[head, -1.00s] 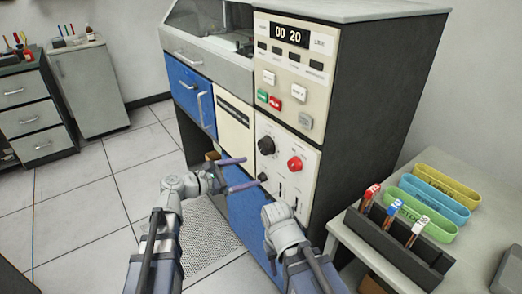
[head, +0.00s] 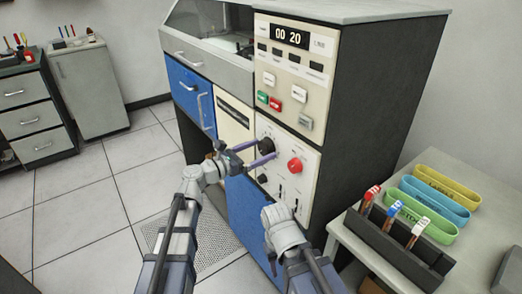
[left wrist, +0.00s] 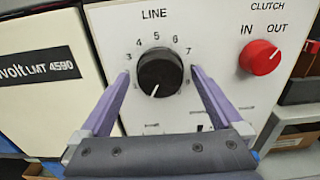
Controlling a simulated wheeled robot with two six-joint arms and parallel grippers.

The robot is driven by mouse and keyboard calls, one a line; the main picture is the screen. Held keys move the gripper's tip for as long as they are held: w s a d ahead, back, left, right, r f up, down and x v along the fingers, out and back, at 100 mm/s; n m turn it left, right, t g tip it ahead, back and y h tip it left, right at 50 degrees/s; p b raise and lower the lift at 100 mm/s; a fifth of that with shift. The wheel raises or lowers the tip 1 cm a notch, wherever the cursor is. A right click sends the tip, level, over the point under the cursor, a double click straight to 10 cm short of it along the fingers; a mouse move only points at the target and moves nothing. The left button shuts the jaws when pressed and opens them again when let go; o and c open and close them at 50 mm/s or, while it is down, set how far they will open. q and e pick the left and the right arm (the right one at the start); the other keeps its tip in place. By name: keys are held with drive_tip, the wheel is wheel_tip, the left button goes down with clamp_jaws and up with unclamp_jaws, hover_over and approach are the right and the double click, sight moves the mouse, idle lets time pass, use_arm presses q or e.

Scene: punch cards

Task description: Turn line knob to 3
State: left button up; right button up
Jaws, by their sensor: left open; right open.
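The LINE knob (left wrist: 160,75) is black and round, on the white lower panel, with numbers around it. Its white mark points down and slightly left, away from the 3 at its upper left. In the head view the knob (head: 266,146) is partly behind my left gripper (head: 267,149). My left gripper is open, with one purple finger on each side of the knob in the left wrist view; whether they touch it I cannot tell. My right gripper (head: 283,228) is low in front of the cabinet, empty; its fingers are hard to make out.
A red CLUTCH knob (left wrist: 260,57) sits right of the LINE knob and also shows in the head view (head: 295,166). Small switches lie below. A table (head: 340,232) at the right holds a dark rack (head: 388,250) and several coloured trays.

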use_arm(q)
drive_tip(key=shift+w+d, duration=0.2)
drive_tip(key=shift+d, duration=0.1)
drive_tip(key=shift+c, duration=0.2)
drive_tip(key=c, duration=1.2)
